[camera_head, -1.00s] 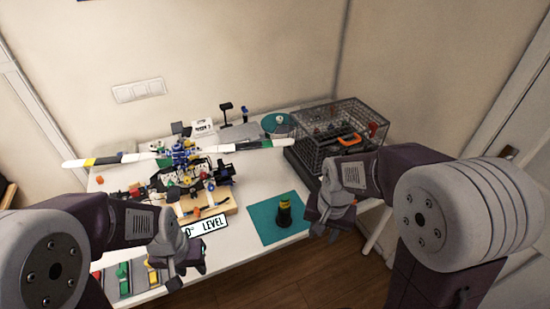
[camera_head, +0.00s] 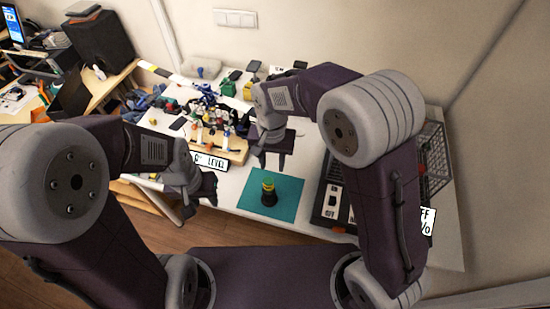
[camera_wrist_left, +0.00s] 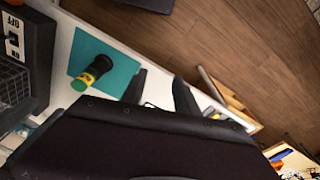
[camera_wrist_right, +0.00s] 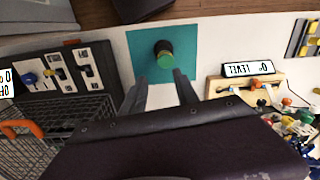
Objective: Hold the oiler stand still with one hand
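The oiler stand appears to be the small dark cylinder with a yellow-green top (camera_head: 269,192), upright on a teal mat (camera_head: 288,208). It also shows in the left wrist view (camera_wrist_left: 91,73) and in the right wrist view (camera_wrist_right: 164,54). My right gripper (camera_head: 272,161) is open and empty, above the table just behind the mat, apart from the stand. In the right wrist view, its fingers (camera_wrist_right: 161,90) point toward the mat. My left gripper (camera_head: 198,202) is open and empty near the table's front edge, left of the mat. Its fingers also show in the left wrist view (camera_wrist_left: 160,92).
A wooden block with a "0° LEVEL" sign (camera_head: 209,161) and cluttered wiring parts stands left of the mat. A dark switch box (camera_head: 334,200) with a wire cage (camera_head: 434,160) is at the right.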

